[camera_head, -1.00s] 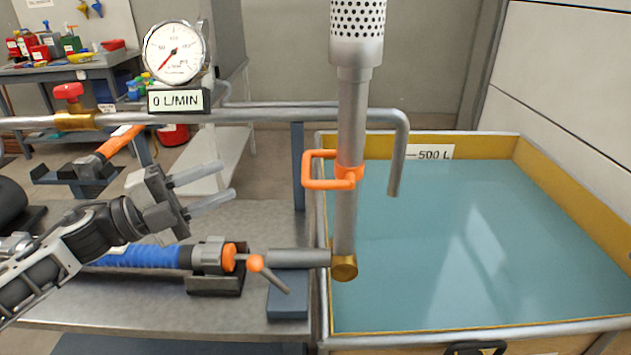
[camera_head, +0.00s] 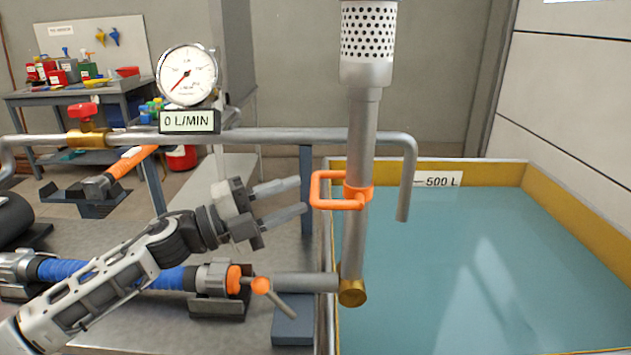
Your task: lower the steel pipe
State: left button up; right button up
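The steel pipe (camera_head: 361,130) stands upright at the near left edge of the water tank, with a perforated strainer (camera_head: 368,32) on top. An orange loop handle (camera_head: 323,190) is fixed around its middle and points left. A brass elbow (camera_head: 352,292) joins its lower end to a horizontal steel pipe (camera_head: 305,282). My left gripper (camera_head: 290,198) is open and empty, with its two fingers pointing right, just left of the orange handle and apparently apart from it. My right gripper is not in view.
The water tank (camera_head: 440,172) with a yellow inner rim fills the right side. A grey pipe (camera_head: 290,136) with a gauge (camera_head: 187,75) reading zero runs behind my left gripper. A blue hose (camera_head: 110,273) lies on the metal bench below my arm.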

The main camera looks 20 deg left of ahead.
aim_at(315, 185)
pick_arm(q)
jog(key=x, duration=0.4)
jog(key=shift+w+r+p, duration=0.1)
jog(key=shift+r+p, duration=0.05)
jog(key=shift+p, duration=0.15)
jog(key=shift+w+d, duration=0.3)
jog(key=shift+d, duration=0.15)
